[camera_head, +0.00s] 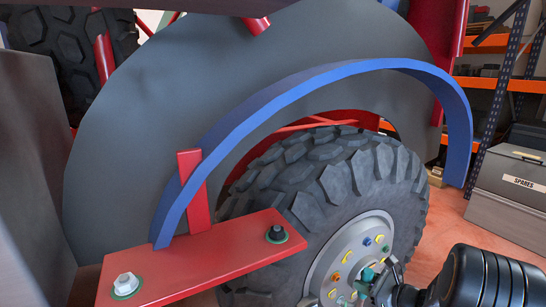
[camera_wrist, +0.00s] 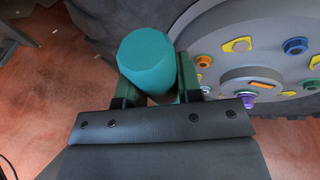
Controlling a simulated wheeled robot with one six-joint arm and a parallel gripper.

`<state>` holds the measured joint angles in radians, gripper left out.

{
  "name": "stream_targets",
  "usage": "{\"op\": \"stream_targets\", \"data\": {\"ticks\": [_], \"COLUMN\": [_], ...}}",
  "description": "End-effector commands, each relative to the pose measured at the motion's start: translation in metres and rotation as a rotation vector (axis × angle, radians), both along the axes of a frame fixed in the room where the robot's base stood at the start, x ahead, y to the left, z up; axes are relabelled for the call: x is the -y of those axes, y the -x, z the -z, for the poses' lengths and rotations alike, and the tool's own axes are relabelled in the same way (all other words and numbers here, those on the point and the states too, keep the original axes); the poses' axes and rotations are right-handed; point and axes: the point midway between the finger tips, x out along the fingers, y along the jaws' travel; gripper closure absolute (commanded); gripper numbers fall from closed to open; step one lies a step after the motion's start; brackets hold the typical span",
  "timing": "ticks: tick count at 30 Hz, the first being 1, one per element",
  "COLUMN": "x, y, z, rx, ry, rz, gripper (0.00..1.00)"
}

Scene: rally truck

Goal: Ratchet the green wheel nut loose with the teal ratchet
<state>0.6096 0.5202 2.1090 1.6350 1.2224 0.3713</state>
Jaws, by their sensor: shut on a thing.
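My gripper (camera_wrist: 158,82) is shut on the teal ratchet (camera_wrist: 148,60), whose thick rounded end stands up between the two dark green fingers. In the head view a bit of the teal ratchet (camera_head: 368,275) shows beside my gripper (camera_head: 382,281), in front of the lower wheel hub. The grey hub (camera_head: 338,255) carries several coloured nuts and yellow tags. Whether the ratchet's socket sits on a nut is hidden.
A big black tyre (camera_head: 335,175) surrounds the hub under a blue fender arch (camera_head: 300,88). A red plate (camera_head: 200,258) with two bolts juts out at the left. The wrist view shows an orange nut (camera_wrist: 203,61), a blue nut (camera_wrist: 295,46) and a purple nut (camera_wrist: 247,101).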

Motion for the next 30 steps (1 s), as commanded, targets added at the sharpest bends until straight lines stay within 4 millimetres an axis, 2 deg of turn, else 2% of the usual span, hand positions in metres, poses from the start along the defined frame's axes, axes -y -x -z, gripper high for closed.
{"op": "stream_targets", "data": {"ticks": [1,3,6,9,15,26,30], "x": [-0.023,-0.046,-0.072,-0.089,-0.104,-0.105,-0.11], "y": [0.002,0.005,0.011,0.014,0.015,0.015,0.015], "z": [-0.004,0.003,0.011,0.016,0.017,0.018,0.023], "rx": [-0.005,-0.003,-0.002,0.001,0.004,0.004,0.002], "ry": [-0.006,-0.005,-0.005,-0.002,0.0,0.0,-0.002], "rz": [-0.051,-0.1,-0.151,-0.186,-0.218,-0.215,-0.144], "gripper": [1.0,1.0,1.0,1.0,1.0,1.0,1.0]}}
